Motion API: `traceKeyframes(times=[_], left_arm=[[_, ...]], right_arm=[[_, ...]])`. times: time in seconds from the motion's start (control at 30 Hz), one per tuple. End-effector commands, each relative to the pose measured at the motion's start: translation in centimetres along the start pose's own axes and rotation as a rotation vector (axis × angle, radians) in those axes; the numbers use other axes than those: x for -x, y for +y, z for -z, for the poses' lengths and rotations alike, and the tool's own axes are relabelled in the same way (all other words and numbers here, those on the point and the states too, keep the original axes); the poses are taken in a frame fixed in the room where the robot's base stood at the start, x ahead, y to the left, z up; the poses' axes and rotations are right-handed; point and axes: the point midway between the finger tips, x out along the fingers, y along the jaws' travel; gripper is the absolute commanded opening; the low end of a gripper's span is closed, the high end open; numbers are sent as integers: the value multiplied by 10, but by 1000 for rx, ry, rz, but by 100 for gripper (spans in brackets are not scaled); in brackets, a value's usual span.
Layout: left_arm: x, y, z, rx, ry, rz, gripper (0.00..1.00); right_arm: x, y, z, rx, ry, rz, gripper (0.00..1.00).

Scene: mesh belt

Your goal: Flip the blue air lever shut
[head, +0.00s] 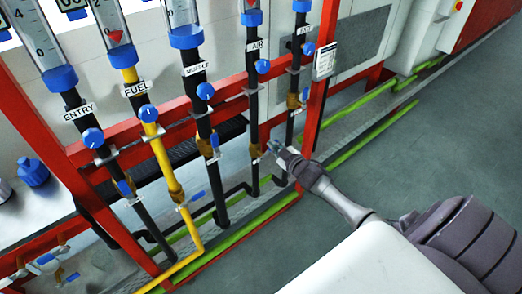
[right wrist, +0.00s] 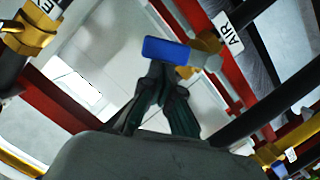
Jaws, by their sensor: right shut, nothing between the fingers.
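The AIR pipe (head: 253,110) is a dark upright pipe with a white AIR label (head: 255,46) and a brass valve (head: 255,151) low on it. My right gripper (head: 272,148) is at this valve, coming from the right. In the right wrist view the blue air lever (right wrist: 166,50) sticks out to the left of the brass valve body (right wrist: 207,44). My shut, empty fingers (right wrist: 157,72) meet right at the lever's lower edge and overlap it in the picture. I cannot tell whether they touch it. In the head view the gripper largely hides the lever. My left gripper is not in view.
The MUFFLE pipe's blue lever (head: 214,140) stands left of the AIR pipe. The EXIT pipe (head: 290,125) runs close on the right, with its own lever (head: 304,95). A red frame post (head: 322,85) stands beside it. Open grey floor (head: 420,140) lies to the right.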

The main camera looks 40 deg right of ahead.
Motion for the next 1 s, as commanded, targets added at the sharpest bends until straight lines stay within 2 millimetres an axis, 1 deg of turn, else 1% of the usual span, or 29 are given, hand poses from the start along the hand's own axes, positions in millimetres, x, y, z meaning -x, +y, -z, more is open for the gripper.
traceKeyframes(times=[0.03,0.17,0.4,0.57,1.0], left_arm=[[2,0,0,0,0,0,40],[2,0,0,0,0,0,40],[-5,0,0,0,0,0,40],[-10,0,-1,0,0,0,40],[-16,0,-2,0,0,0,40]], right_arm=[[0,3,-3,-37,-4,11,0],[-2,6,-10,-156,-3,41,0],[-5,8,-23,-353,-4,90,0],[-7,8,-28,-457,-3,116,0],[-8,8,-34,-467,-2,118,0]])
